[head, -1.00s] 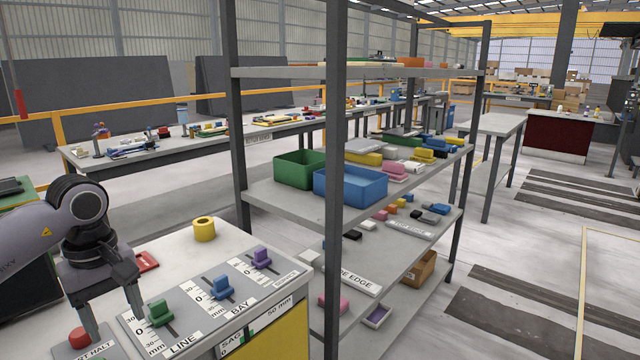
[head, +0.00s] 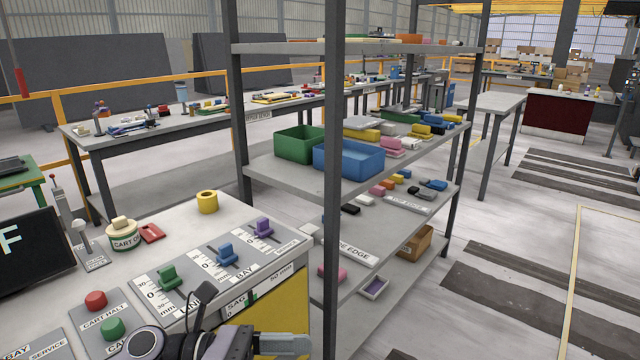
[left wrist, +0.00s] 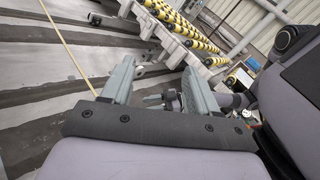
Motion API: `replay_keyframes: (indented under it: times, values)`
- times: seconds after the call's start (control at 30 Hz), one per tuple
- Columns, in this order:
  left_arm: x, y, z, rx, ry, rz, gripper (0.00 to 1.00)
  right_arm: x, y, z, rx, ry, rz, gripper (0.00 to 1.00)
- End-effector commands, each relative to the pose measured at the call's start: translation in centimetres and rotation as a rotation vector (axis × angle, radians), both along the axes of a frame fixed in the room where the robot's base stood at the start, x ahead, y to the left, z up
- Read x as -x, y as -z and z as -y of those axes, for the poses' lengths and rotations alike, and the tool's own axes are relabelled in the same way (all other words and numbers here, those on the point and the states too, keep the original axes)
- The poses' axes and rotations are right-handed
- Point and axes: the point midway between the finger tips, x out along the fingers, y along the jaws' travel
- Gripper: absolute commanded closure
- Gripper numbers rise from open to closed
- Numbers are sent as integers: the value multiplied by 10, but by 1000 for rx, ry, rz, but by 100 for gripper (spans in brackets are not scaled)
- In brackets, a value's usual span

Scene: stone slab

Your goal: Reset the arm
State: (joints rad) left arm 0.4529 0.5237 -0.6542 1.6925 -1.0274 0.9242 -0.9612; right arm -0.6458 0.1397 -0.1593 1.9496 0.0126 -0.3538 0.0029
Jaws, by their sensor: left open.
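My left arm shows at the bottom of the head view, in front of the console (head: 262,236). Its gripper (head: 285,343) points right, with a grey finger past the console's front corner, over the floor side. In the left wrist view both fingers of my left gripper (left wrist: 157,78) stand apart with nothing between them. The other finger is hard to make out in the head view.
A shelf rack (head: 335,200) stands close on the right. Yellow-and-black rollers (left wrist: 180,25) show in the left wrist view.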

Motion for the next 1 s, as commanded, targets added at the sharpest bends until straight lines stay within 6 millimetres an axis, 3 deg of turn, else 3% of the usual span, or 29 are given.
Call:
replay_keyframes:
  times: [0.13,0.27,0.37,0.5,0.67,0.8,0.93,0.97,1.0]
  values:
    - [-6,-4,-2,285,-184,-392,40,1,0,0,0,1,-3,57]
    - [-17,9,-22,527,-345,-756,40,2,-1,0,0,1,-3,57]
    - [-22,32,-44,713,-468,-1044,40,2,-1,0,0,1,-3,57]
    - [-17,83,-82,976,-643,-1446,40,2,-2,0,0,1,-4,57]
    - [18,156,-123,1288,-849,-1887,40,2,-3,0,0,1,-4,57]
    - [65,211,-147,1538,-1010,-2191,40,2,-3,0,0,1,-4,57]
    - [102,242,-159,1702,-1111,-2362,40,2,-4,0,0,1,-4,57]
    - [108,246,-160,-1713,1117,2368,40,2,-4,0,0,1,-4,57]
    - [114,250,-161,-1697,1104,2334,40,2,-4,0,0,1,-4,57]
